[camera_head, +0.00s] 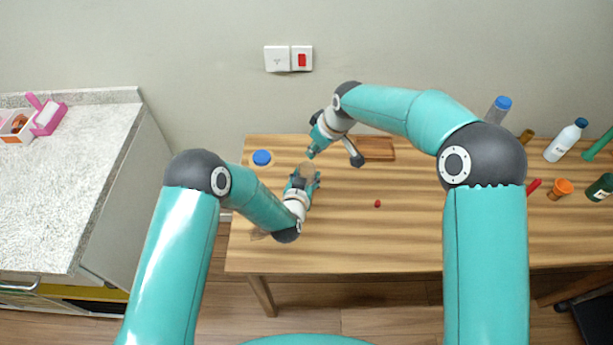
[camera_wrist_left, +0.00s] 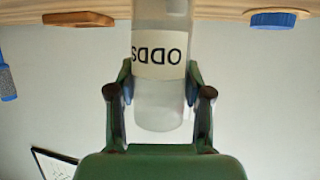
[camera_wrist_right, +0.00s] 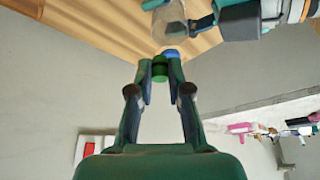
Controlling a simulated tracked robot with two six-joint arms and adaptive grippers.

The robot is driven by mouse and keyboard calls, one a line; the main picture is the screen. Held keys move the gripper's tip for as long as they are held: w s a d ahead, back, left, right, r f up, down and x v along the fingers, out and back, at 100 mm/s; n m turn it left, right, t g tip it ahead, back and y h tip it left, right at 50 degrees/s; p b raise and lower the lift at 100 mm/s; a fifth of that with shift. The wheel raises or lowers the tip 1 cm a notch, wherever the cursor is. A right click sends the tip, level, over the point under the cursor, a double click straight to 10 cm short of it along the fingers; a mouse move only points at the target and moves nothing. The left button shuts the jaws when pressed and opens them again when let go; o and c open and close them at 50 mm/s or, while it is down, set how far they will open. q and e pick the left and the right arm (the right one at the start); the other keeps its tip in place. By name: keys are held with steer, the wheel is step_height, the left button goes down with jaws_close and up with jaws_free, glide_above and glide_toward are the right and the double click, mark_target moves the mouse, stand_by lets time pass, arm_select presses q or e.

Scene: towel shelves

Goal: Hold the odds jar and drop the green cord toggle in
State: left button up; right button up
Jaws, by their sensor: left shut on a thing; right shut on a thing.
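The clear odds jar (camera_head: 307,167) is held by my left gripper (camera_head: 304,182) over the left part of the table. In the left wrist view the jar (camera_wrist_left: 160,110) sits between the fingers, with its ODDS label showing upside down. My right gripper (camera_head: 312,151) is just above and behind the jar, pointing down-left. In the right wrist view the green cord toggle (camera_wrist_right: 160,68) is pinched between the fingertips. There the jar (camera_wrist_right: 170,22) appears close beyond the toggle, with the two apart. The toggle is too small to make out clearly in the head view.
A blue lid (camera_head: 262,157) is left of the jar on the wooden table (camera_head: 340,240). A wooden tray (camera_head: 378,148) lies behind, and a small red piece (camera_head: 377,203) lies mid-table. Several bottles, including a white one (camera_head: 562,143), and an orange cup (camera_head: 560,188) stand at the right.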

steer(key=shift+f, duration=0.25)
steer(key=o, duration=0.8)
steer(key=shift+c, duration=0.2)
steer(key=v, duration=1.2)
